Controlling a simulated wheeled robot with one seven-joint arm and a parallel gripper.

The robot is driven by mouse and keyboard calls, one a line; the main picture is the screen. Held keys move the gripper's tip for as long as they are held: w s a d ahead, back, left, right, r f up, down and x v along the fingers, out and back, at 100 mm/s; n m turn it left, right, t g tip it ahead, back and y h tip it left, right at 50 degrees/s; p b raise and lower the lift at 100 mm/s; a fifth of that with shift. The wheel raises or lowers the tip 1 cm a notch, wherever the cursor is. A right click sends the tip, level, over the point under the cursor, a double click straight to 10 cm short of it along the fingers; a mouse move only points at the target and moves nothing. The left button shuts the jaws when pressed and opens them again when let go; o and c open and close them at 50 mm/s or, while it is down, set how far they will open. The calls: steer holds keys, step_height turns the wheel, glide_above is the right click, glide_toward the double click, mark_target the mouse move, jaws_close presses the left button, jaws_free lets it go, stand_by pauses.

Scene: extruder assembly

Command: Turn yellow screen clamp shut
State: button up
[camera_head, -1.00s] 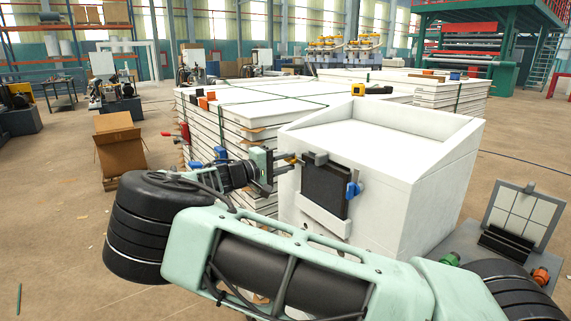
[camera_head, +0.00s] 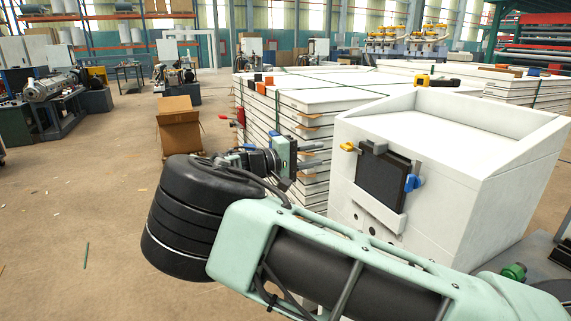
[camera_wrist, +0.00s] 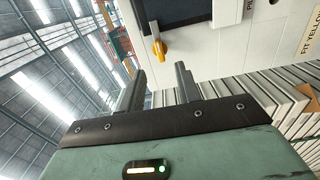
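The yellow screen clamp (camera_head: 350,148) is on the front of the white machine (camera_head: 455,180), at the upper left edge of the dark screen (camera_head: 381,180). Its handle points left, away from the screen, in the head view. The yellow clamp also shows in the wrist view (camera_wrist: 159,48), just beyond my fingertips. A blue clamp (camera_head: 413,183) is at the screen's right edge. My gripper (camera_head: 318,155) is to the left of the yellow clamp, apart from it. In the wrist view my gripper (camera_wrist: 159,75) has its two fingers spread with nothing between them.
Stacked white panels (camera_head: 310,100) stand behind and left of the machine, close behind my gripper. A cardboard box (camera_head: 179,130) stands on the floor at left. The left floor is mostly open.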

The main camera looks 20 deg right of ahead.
steer(key=a+b, duration=0.1)
steer(key=a, duration=0.7)
steer(key=shift+s+a, duration=0.15)
steer(key=shift+a, duration=0.05)
